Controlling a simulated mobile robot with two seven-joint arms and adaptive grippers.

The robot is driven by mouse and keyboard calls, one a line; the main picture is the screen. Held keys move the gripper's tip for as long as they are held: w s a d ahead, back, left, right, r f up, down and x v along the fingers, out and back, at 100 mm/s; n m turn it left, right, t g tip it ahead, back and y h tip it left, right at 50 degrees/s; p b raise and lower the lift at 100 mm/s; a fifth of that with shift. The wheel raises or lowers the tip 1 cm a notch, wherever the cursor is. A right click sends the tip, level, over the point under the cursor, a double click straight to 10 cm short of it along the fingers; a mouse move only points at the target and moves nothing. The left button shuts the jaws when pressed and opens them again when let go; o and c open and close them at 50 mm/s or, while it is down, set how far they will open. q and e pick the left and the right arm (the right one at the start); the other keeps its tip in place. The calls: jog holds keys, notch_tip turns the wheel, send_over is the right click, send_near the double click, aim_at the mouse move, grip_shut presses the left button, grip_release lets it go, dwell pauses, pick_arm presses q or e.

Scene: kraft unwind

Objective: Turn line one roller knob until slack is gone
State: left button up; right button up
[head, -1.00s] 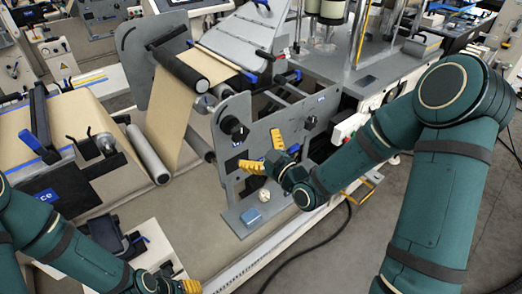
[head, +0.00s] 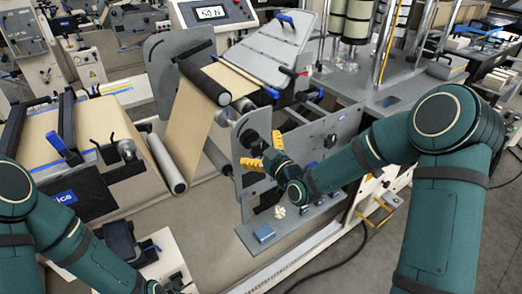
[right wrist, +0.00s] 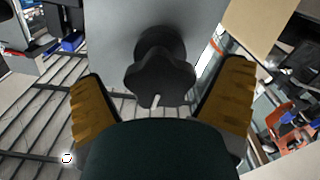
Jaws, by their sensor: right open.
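The dark lobed roller knob (head: 249,139) sits on a grey upright side plate (head: 243,183) in the head view. In the right wrist view the knob (right wrist: 160,76) is centred between the fingers, with a white mark at its lower edge. My right gripper (head: 262,151) has its yellow fingers spread on either side of the knob; the open right gripper (right wrist: 160,74) shows no finger contact in the wrist view. The brown kraft web (head: 184,118) runs down from an upper roller (head: 204,82) to a lower roller (head: 166,164). My left gripper is out of frame.
A display (head: 210,13) reading 50 N stands behind the web. Another dark knob (head: 330,141) is on the panel to the right.

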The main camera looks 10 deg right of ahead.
jog(key=c, duration=1.3)
jog(key=shift+o, duration=0.2)
